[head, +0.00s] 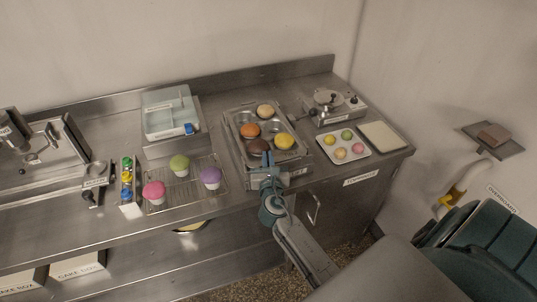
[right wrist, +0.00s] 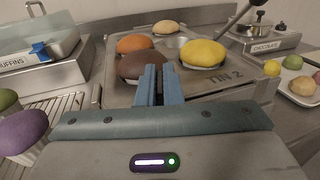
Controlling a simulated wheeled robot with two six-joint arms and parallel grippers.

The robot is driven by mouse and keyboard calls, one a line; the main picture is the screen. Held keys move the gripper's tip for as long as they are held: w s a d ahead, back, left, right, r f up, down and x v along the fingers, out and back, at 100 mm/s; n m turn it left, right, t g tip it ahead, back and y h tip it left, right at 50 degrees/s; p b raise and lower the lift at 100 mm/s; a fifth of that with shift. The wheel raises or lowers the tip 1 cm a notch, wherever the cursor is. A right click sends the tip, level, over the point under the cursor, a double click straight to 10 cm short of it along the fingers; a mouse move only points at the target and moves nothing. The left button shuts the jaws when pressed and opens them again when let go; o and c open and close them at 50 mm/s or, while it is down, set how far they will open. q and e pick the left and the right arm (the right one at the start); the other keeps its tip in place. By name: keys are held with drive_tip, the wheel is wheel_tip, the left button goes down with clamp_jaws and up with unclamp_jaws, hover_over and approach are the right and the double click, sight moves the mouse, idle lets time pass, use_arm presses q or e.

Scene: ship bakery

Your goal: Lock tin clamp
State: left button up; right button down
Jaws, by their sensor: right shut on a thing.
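The muffin tin (head: 229,129), marked TIN 2 in the right wrist view (right wrist: 228,84), sits on a metal stand at mid-counter. It holds a tan, an orange, a brown and a yellow muffin; some cups look empty. My right gripper (head: 267,158) is at the tin's front edge, just in front of the brown muffin (right wrist: 143,66). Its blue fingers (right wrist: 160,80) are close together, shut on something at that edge. The fingers hide the held part, which sits where a tin clamp would be; I cannot make out its position. My left gripper is out of view.
A wire rack (head: 158,205) with pink, green and purple muffins stands left of the tin. A muffin box (head: 168,106) is behind it. A chocolate pot (head: 329,97) and a small tray of colored balls (head: 326,142) are at the right.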

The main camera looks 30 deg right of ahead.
drive_tip(key=n+t+y+p, duration=0.1)
drive_tip(key=n+y, duration=0.1)
drive_tip(key=y, duration=0.1)
drive_tip(key=shift+r, duration=0.15)
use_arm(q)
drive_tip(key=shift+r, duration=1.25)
use_arm(e)
drive_tip(key=shift+w+a+n+t+y, duration=0.15)
drive_tip(key=shift+n+t+y, duration=0.25)
drive_tip(key=shift+n+y, duration=0.45)
drive_tip(key=shift+m, duration=0.25)
drive_tip(key=c, duration=1.6)
unclamp_jaws()
